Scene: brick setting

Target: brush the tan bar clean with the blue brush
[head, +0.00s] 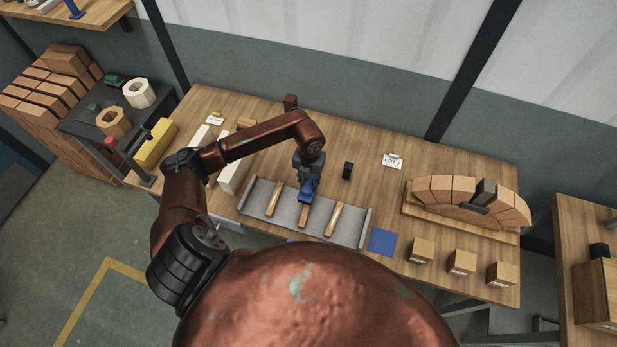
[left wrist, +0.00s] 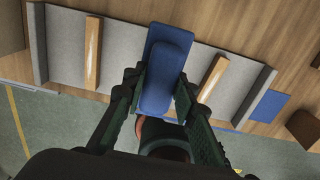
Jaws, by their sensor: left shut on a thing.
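Three tan bars lie side by side in a grey tray (head: 287,211): a left bar (head: 272,199), a middle bar (head: 304,216) and a right bar (head: 333,219). My left gripper (head: 307,184) is shut on the blue brush (head: 305,196), over the far end of the middle bar. In the left wrist view the blue brush (left wrist: 165,68) is between the fingers (left wrist: 158,88). It hides the middle bar there, with a tan bar (left wrist: 93,52) and another tan bar (left wrist: 213,76) to either side. I cannot tell whether the brush touches the bar. My right gripper is not in view.
A blue square (head: 382,241) lies right of the tray. A small black block (head: 347,170) stands behind it. A brick arch (head: 450,190) and three loose bricks, one here (head: 421,250), are at the right. A yellow block (head: 156,143) is at the left.

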